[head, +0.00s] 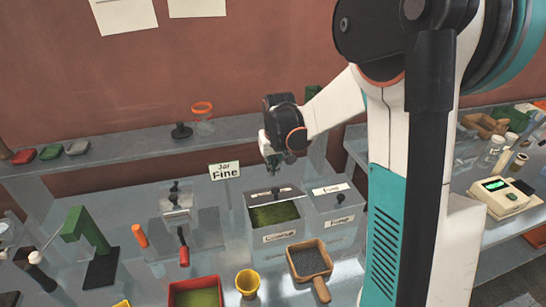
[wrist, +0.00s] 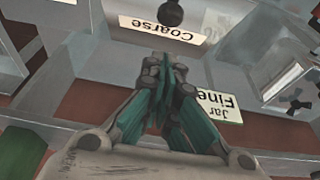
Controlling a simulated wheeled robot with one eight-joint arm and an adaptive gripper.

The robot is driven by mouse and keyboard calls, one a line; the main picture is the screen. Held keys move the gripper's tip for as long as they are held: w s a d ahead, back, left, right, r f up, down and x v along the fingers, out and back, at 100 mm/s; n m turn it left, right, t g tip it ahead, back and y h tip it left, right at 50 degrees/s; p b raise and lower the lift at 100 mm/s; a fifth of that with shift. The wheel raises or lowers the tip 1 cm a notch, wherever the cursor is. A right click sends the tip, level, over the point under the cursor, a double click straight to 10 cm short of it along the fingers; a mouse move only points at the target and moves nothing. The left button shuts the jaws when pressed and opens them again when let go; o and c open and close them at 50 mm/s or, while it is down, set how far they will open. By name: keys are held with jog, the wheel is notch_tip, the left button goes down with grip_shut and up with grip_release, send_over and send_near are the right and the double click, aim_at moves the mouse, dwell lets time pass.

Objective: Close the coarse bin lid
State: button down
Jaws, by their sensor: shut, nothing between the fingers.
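The coarse bin (head: 287,237) stands at the middle of the work surface, with green material visible through its open front part. Its lid (head: 268,195), with a dark knob and a label, is at the back of the opening; I cannot tell whether it is slid back or tilted. In the wrist view the lid's "Coarse" label (wrist: 162,30) and dark knob (wrist: 171,12) show beyond the fingertips. My gripper (head: 277,168) is above the lid's back side, apart from the knob in the head view. Its fingers are together and empty in the wrist view (wrist: 167,75).
The fine bin (head: 333,227) stands close to the right, lid on. A "Jar Fine" sign (head: 224,171) is at the left behind. A sieve (head: 309,260), yellow cup (head: 247,282) and red tray (head: 196,285) lie in front. A shelf (head: 110,154) runs behind.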

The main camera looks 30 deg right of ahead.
aim_at(277, 200)
jog(key=s+f, duration=0.2)
jog(key=shift+a+f, duration=0.2)
jog(key=shift+f, duration=0.35)
jog(key=shift+s+a+f+t+b, duration=0.15)
jog(key=shift+s+f+t+b, duration=0.4)
jog(key=shift+b, duration=0.3)
jog(key=s+f+t+b, duration=0.1)
jog(key=b, duration=0.1)
jog(key=s+f+t+b, duration=0.1)
jog(key=b, duration=0.1)
jog(key=s+f+t+b, duration=0.1)
jog(key=f+b, duration=0.1)
jog(key=shift+s+a+f+h, duration=0.1)
jog(key=shift+s+a+h, duration=0.25)
jog(key=shift+h, duration=0.05)
jog(key=shift+s+a+f+b, duration=0.1)
jog(key=shift+s+f+b, duration=0.35)
jog(key=shift+f+b, duration=0.35)
jog(key=shift+r, duration=0.1)
